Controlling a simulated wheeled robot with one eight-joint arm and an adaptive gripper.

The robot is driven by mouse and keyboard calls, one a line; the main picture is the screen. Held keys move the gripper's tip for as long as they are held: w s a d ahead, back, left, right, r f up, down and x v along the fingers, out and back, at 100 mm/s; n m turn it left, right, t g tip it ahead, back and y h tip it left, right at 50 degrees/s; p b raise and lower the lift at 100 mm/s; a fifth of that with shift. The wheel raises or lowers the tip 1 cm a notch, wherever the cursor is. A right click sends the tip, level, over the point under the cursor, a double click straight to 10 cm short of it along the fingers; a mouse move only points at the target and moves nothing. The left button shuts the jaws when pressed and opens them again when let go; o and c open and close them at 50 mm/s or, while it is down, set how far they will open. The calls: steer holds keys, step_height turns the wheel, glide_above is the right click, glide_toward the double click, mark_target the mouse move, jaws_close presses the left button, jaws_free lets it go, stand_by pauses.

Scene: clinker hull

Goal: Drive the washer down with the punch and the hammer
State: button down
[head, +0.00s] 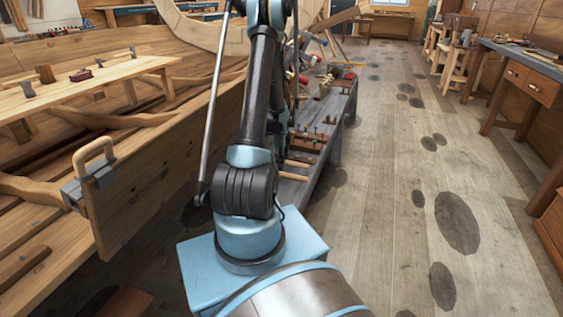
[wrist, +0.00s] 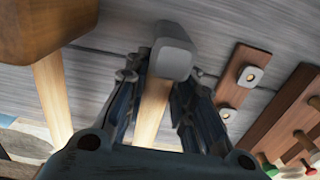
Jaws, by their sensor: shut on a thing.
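In the wrist view, my gripper (wrist: 155,100) is shut on the pale wooden handle of a hammer (wrist: 171,52). The hammer's blocky grey head sits just beyond the fingertips, above a grey plank surface. Two small square metal pieces with dark centres, which look like washers, lie on a narrow brown wooden strip (wrist: 238,84) to the right of the fingers: one farther off (wrist: 250,74), one nearer (wrist: 226,113). In the head view my arm hides the gripper and hammer. I cannot pick out the punch for certain in either view.
A brown-headed mallet (wrist: 45,25) lies left of my gripper. A board with several pegs (wrist: 290,125) is at right. In the head view, the grey bench (head: 345,112) holds tools; the wooden hull (head: 150,185) with a clamp (head: 92,172) is left. The floor (head: 390,200) at right is open.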

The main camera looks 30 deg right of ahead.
steer(key=shift+r, duration=0.65)
stand_by(0.7)
steer(key=shift+r, duration=3.95)
steer(key=c, duration=1.9)
jaws_free()
jaws_close()
